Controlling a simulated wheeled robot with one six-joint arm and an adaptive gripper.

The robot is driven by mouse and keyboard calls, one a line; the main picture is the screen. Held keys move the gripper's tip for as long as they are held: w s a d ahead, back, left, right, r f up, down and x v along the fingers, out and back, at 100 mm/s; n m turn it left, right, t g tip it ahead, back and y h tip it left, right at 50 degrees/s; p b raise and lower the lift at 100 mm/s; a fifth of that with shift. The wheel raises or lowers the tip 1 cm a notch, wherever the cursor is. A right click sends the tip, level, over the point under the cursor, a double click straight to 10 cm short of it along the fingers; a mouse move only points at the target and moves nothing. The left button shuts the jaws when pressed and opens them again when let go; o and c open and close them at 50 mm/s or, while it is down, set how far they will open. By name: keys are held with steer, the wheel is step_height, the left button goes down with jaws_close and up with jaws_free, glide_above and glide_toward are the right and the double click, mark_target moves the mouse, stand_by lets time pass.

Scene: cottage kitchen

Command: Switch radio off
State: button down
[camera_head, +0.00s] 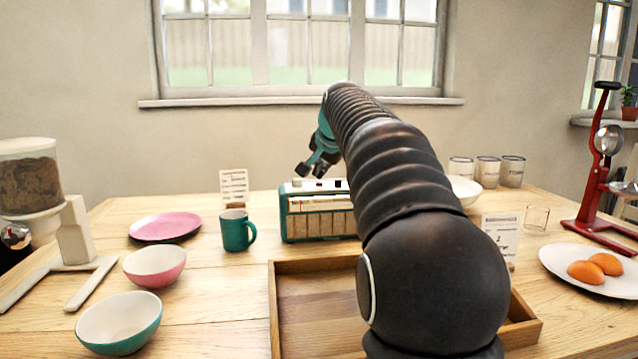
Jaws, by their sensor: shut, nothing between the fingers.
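The radio (318,222) stands on the wooden table behind the tray. It has a teal case with a cream and wood-toned front, and its right part is hidden behind my arm. My gripper (310,172) is shut and empty, pointing down just above the radio's top, close to these controls. I cannot tell whether the fingertips touch any of them.
A teal mug (237,231) stands just left of the radio. A wooden tray (300,264) lies in front, partly under my arm. A pink plate (165,226), bowls (120,322) and a dispenser (75,235) are at left. A plate of orange food (560,262) and a red stand (592,185) are at right.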

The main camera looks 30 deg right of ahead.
mark_target(320, 183)
steer(key=shift+f, duration=0.45)
stand_by(0.3)
steer(key=shift+r+p, duration=0.4)
steer(key=shift+r, duration=0.05)
steer(key=shift+r, duration=0.15)
step_height(320, 183, up, 3)
steer(key=p, duration=0.3)
steer(key=shift+r, duration=0.15)
steer(key=shift+r+p, duration=0.3)
steer(key=shift+r, duration=0.9)
